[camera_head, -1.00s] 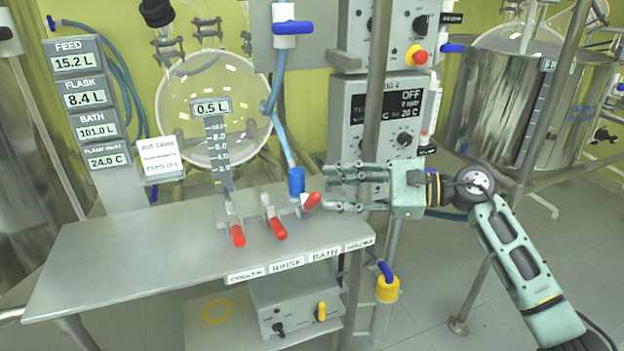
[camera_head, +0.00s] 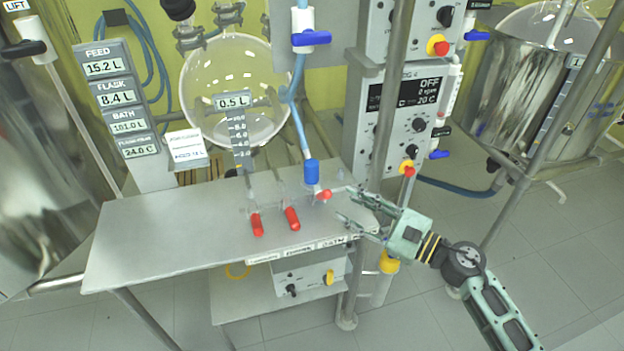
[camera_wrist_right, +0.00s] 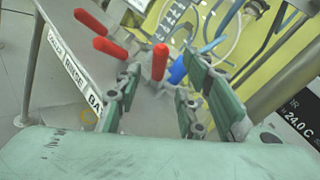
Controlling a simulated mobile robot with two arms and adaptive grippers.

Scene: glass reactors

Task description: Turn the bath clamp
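Three red-handled clamps sit in a row on the grey bench (camera_head: 150,235). In the right wrist view the same handle (camera_wrist_right: 159,62) stands beyond and between the spread fingers (camera_wrist_right: 160,88); contact cannot be told. My left gripper is out of view.
A vertical steel post (camera_head: 385,125) stands just behind my right gripper. The round glass flask (camera_head: 235,85) is at the back. The left part of the bench is clear.

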